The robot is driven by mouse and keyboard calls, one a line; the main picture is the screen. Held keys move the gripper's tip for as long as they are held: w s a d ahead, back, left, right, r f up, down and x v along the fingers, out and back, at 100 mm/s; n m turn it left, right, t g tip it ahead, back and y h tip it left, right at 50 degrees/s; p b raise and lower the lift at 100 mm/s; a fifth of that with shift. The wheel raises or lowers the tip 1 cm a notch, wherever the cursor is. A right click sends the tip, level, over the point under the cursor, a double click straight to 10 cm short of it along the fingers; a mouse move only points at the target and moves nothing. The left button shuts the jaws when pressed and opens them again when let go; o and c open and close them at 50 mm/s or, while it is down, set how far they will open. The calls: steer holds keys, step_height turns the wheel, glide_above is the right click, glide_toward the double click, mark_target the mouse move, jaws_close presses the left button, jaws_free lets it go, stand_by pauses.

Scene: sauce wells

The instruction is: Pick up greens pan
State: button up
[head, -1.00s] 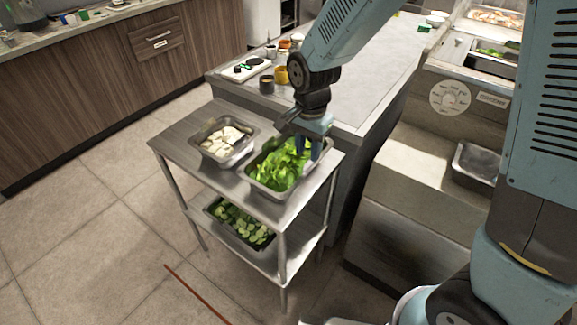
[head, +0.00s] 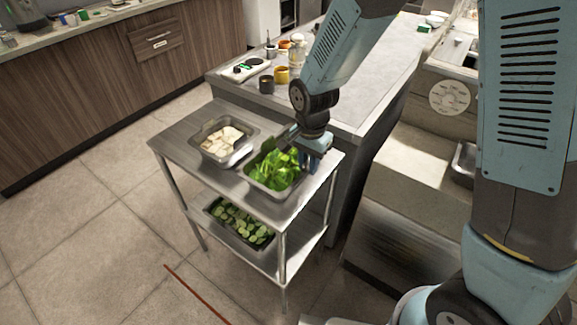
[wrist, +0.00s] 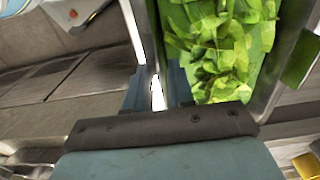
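The greens pan (head: 259,189) is a metal pan full of leafy greens, on the top shelf of a steel cart in the head view. Its greens (wrist: 222,50) fill the upper right of the wrist view. My gripper (head: 310,160) is low at the pan's right-hand edge, pointing down. In the wrist view my gripper (wrist: 157,82) has its two fingers apart, one on each side of the pan's wall. A bright gap shows between them. The fingertips are partly hidden, and contact with the wall is unclear.
A pan of pale pieces (head: 224,160) stands left of the greens pan on the cart (head: 190,126). A pan of cucumber slices (head: 240,222) is on the lower shelf. A grey counter (head: 365,75) with jars and a scale stands close behind.

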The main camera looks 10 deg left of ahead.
jaws_close()
stand_by(1.1)
